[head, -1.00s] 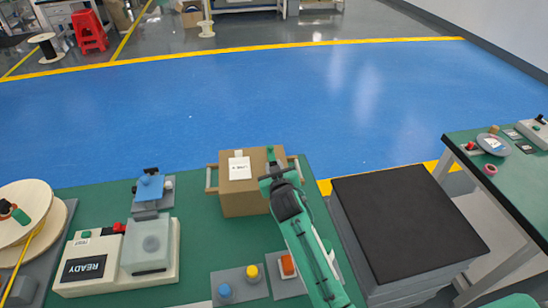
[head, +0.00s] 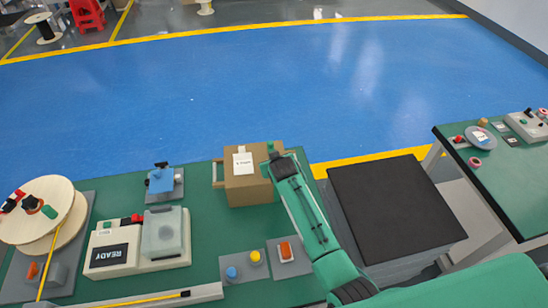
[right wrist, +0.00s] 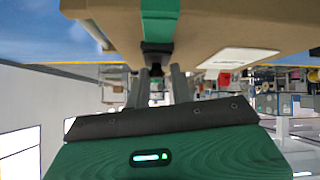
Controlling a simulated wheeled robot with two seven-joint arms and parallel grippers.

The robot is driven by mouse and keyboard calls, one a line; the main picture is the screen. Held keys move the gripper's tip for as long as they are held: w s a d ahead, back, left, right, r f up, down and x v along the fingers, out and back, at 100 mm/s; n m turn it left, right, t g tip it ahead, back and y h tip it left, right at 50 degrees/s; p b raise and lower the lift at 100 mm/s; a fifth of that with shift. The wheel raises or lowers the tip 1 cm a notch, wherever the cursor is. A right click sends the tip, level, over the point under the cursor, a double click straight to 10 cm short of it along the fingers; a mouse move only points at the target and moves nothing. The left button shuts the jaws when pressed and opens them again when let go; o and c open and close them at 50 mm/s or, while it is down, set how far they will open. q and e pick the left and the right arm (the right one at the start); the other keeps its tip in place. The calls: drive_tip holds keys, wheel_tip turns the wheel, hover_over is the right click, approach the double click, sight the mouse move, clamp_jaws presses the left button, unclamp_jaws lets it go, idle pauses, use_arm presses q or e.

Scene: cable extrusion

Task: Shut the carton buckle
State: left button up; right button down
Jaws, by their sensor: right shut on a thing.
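The brown carton (head: 244,186) stands upright near the far edge of the green table in the head view, with a white label (head: 243,162) on its top. My right gripper is at the carton's right side; its forearm hides part of that side. In the right wrist view the right gripper (right wrist: 158,82) is closed on the black buckle (right wrist: 155,52), at the end of a green strap (right wrist: 160,22) that runs along the carton (right wrist: 220,25). How far the buckle is closed I cannot tell. My left gripper is not in view.
A grey READY machine (head: 138,243), a small blue fixture (head: 161,182) and a cable spool (head: 35,212) stand left of the carton. Button boxes (head: 243,262) lie in front. A black-topped stand (head: 390,205) is at the right. Blue floor lies beyond the table.

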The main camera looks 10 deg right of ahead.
drive_tip(key=shift+w, duration=0.1)
idle(0.4)
drive_tip(key=c, duration=1.4)
unclamp_jaws()
drive_tip(key=shift+o, duration=0.2)
drive_tip(key=b+v, duration=0.2)
drive_tip(key=v, duration=1.1)
drive_tip(key=shift+r+b, duration=0.35)
drive_tip(key=shift+r, duration=0.05)
drive_tip(key=shift+s+f, duration=0.1)
drive_tip(key=shift+s, duration=0.15)
